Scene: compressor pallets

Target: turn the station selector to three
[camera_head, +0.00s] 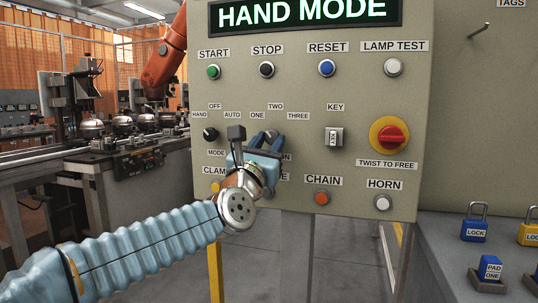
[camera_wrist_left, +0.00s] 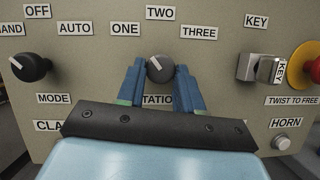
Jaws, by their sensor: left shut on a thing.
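The station selector (camera_wrist_left: 160,69) is a round dark knob with a pale pointer mark, below the labels ONE, TWO (camera_wrist_left: 160,13) and THREE (camera_wrist_left: 199,32). Its mark appears to point up and slightly left, nearer TWO than THREE. My left gripper (camera_wrist_left: 161,80) has its blue fingers on either side of the knob and is shut on it. In the head view my left gripper (camera_head: 266,139) reaches the panel from the lower left and hides most of the knob and the label below. My right gripper is not in view.
The mode knob (camera_head: 210,134) is left of the selector and the key switch (camera_head: 334,137) is to its right. A red emergency button (camera_head: 391,137) is farther right. CLAMP, CHAIN and HORN buttons line the panel's lower part. Padlocks (camera_head: 474,226) stand on a grey surface at right.

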